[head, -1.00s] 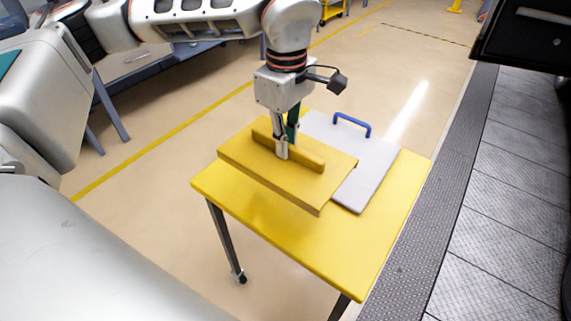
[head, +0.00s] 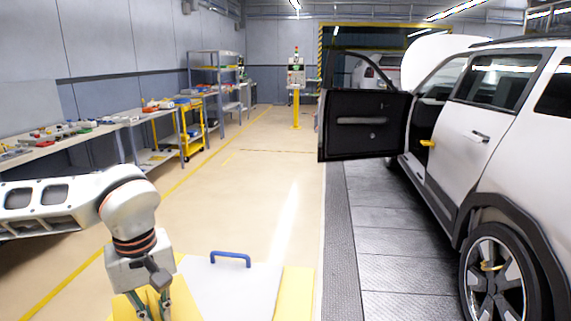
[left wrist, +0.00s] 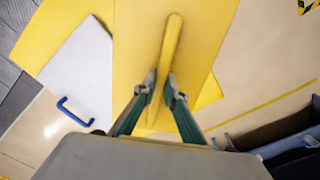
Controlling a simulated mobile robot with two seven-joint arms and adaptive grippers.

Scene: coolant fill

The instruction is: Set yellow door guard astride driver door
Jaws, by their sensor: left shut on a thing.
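The yellow door guard (left wrist: 205,40) is a flat panel with a raised rib along its middle. My left gripper (left wrist: 159,90) is shut on this rib, seen in the left wrist view. In the head view my left gripper (head: 150,306) is at the bottom edge, and only a small part of the guard (head: 122,308) shows there. I cannot tell how far the guard is above the table. The driver door (head: 364,128) stands wide open on the white car (head: 490,135), showing its dark inner side, apart from the guard. My right gripper is out of view.
The yellow table (head: 298,292) carries a light grey plate (head: 235,288) with a blue handle (head: 230,257). Workbenches (head: 80,138) and shelves (head: 212,85) line the left wall. Floor is clear between the table and the yellow post (head: 296,110).

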